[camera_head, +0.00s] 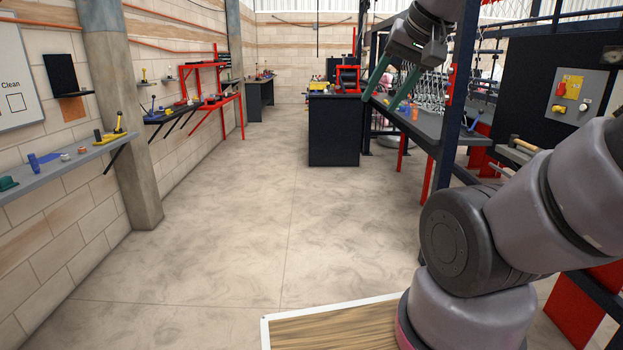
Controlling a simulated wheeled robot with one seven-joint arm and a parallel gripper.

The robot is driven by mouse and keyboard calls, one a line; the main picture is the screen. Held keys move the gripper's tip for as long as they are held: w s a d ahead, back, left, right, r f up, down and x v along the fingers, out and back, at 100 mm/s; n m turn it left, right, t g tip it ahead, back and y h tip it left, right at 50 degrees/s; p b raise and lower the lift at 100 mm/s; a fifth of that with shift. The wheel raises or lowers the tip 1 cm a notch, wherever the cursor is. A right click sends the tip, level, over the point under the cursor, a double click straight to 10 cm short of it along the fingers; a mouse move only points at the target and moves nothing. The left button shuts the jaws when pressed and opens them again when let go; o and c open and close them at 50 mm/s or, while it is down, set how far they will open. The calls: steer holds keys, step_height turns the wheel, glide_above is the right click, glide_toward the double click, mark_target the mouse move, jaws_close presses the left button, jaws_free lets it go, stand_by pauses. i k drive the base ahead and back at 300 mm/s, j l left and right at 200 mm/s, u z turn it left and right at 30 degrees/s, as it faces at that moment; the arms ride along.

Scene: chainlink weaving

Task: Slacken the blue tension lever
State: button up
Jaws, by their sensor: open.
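My gripper (381,101) hangs at the upper right, its two green fingers spread apart and pointing down. It is open, with nothing seen between the fingers. It appears in front of the left end of a dark workbench (427,124) with wire mesh above it. I cannot make out the blue tension lever for sure. A slim blue piece (474,121) shows at the right part of this bench, apart from the gripper and partly hidden by a dark post. Small blue and orange items (414,113) lie on the bench just right of the fingers.
A grey wall shelf (60,162) with small tools runs along the left wall, near a concrete column (115,110). A dark cabinet (334,130) stands ahead. A control panel (573,95) is at right. The middle floor (240,220) is clear.

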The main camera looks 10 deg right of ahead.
mark_target(481, 112)
steer(key=i+l+z, duration=0.1)
steer(key=i+z, duration=0.35)
steer(key=i, duration=0.2)
steer(key=i+j+z, duration=0.15)
steer(key=i+z, duration=0.3)
steer(key=i, duration=0.2)
steer(key=i+l+z, duration=0.2)
steer(key=i, duration=0.25)
steer(key=i+l+z, duration=0.25)
steer(key=i+l, duration=0.1)
steer(key=i, duration=0.25)
steer(key=i+l+u, duration=0.1)
steer(key=i, duration=0.3)
steer(key=i+u, duration=0.2)
steer(key=i, duration=0.5)
